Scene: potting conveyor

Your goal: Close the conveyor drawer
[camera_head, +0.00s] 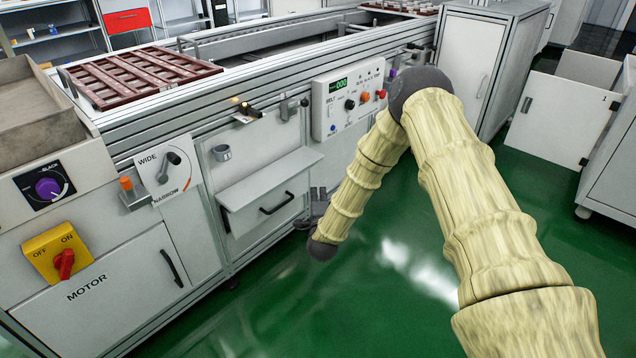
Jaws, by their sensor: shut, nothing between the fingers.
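The conveyor drawer (256,182) is a pale grey drawer with a black bar handle (277,203) in the front of the conveyor machine. It stands out from the machine, with its top surface showing. My gripper (316,194) is dark grey, shut and empty. It is just right of the drawer front, low beside the handle. The end of my cream-sleeved arm partly hides the gripper. I cannot tell whether the gripper touches the drawer.
A yellow motor switch (55,254) and a motor door (110,297) are at left. An open white cabinet door (558,118) stands at right. The green floor (300,300) in front is clear.

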